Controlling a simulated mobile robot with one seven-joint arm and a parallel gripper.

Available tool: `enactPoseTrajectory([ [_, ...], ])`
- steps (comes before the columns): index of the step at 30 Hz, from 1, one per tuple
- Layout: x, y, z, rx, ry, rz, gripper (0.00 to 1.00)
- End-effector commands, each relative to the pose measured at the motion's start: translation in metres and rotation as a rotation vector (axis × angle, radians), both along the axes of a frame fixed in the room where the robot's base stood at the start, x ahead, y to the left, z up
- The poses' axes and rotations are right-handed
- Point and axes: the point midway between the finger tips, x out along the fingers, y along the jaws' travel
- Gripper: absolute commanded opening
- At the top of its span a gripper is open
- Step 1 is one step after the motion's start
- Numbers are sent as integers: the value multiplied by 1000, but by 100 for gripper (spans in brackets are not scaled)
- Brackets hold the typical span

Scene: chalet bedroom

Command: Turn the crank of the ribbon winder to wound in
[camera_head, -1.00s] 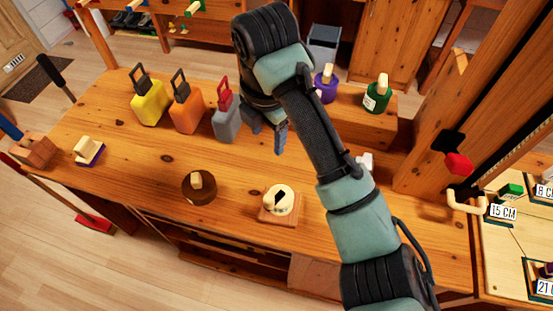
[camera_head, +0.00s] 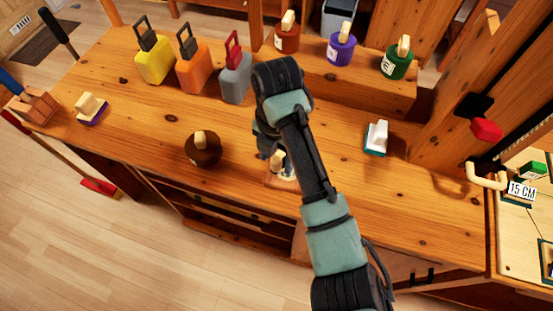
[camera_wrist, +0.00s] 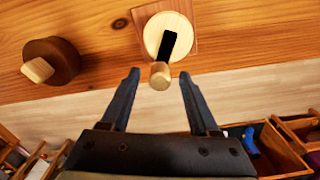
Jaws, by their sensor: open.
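The ribbon winder is a cream disc (camera_wrist: 180,28) on a square wooden base (camera_wrist: 143,14), at the top centre of the wrist view. Its crank is a black arm (camera_wrist: 167,46) ending in a pale wooden knob (camera_wrist: 160,76), which points down in that view. My gripper (camera_wrist: 158,76) is open, with one finger on each side of the knob in the picture. I see a gap on both sides; whether the fingers are level with the knob in height I cannot tell. In the head view, my arm partly hides the winder (camera_head: 286,174).
A dark brown round piece with a wooden knob (camera_head: 203,150) stands left of the winder. Yellow (camera_head: 154,62), orange (camera_head: 194,72) and grey (camera_head: 236,80) blocks with handles stand behind. A white-and-teal block (camera_head: 376,138) lies to the right. The bench's front edge is close.

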Motion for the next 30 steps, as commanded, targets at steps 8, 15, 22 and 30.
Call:
enactPoseTrajectory([
  [8, 0, 0, -9, 0, -1, -1, 62],
  [15, 0, 0, -9, 0, -1, -1, 46],
  [22, 0, 0, -9, 0, -1, -1, 4],
  [30, 0, 0, -9, 0, -1, -4, 0],
])
